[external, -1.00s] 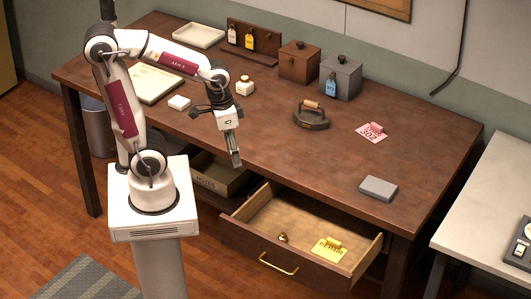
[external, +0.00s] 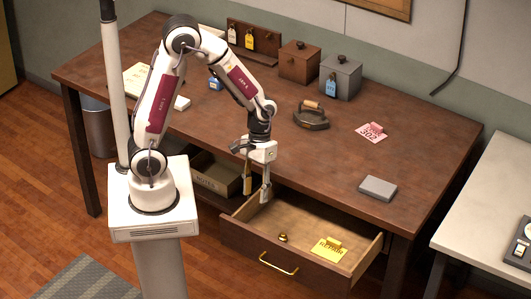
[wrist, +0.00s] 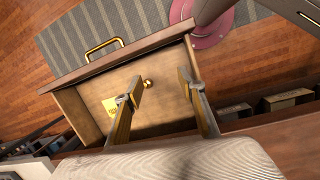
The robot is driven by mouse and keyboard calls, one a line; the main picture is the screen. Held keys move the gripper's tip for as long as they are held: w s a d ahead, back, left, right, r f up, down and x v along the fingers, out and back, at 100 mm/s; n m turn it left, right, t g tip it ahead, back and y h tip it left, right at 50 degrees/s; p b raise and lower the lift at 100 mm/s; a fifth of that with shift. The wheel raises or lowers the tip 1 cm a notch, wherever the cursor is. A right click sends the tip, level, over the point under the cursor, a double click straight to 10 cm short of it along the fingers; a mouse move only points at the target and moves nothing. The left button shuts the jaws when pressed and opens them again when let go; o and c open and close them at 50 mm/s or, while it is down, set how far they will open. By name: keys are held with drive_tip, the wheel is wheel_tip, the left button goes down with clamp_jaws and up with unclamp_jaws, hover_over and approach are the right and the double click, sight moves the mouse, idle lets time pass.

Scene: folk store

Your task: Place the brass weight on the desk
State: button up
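The small brass weight (external: 283,237) lies in the open desk drawer (external: 370,252), left of the yellow repair tag. In the wrist view the weight (wrist: 147,84) shows as a round knob shape close to one fingertip. My gripper (external: 257,194) is open and empty, pointing down above the drawer's back left part. In the wrist view its two fingers (wrist: 157,88) are spread wide, with the weight just in from the left fingertip in the picture and lower down. The desk (external: 330,160) is brown wood with a largely bare top.
The yellow tag (external: 328,249) lies in the drawer. On the desk are an iron (external: 311,118), a pink tag (external: 371,132), a grey block (external: 378,188), a brown box (external: 299,64) and a grey box (external: 340,78). The front middle of the desktop is clear.

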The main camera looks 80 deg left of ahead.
drive_tip(key=w+d+f+n, duration=0.1)
drive_tip(key=w+f+n, duration=0.3)
drive_tip(key=f+n, duration=0.3)
drive_tip(key=n+t, duration=0.1)
drive_tip(key=n, duration=0.3)
approach(283, 237)
drive_tip(key=shift+a+f+h, duration=0.4)
drive_tip(key=shift+a+f, duration=0.4)
drive_tip(key=shift+a, duration=0.1)
drive_tip(key=shift+f, duration=0.1)
drive_tip(key=shift+x, duration=1.2)
drive_tip(key=shift+d+x, duration=0.1)
drive_tip(key=shift+x, duration=1.2)
drive_tip(key=shift+d+x, duration=0.15)
drive_tip(key=shift+x, duration=1.15)
clamp_jaws()
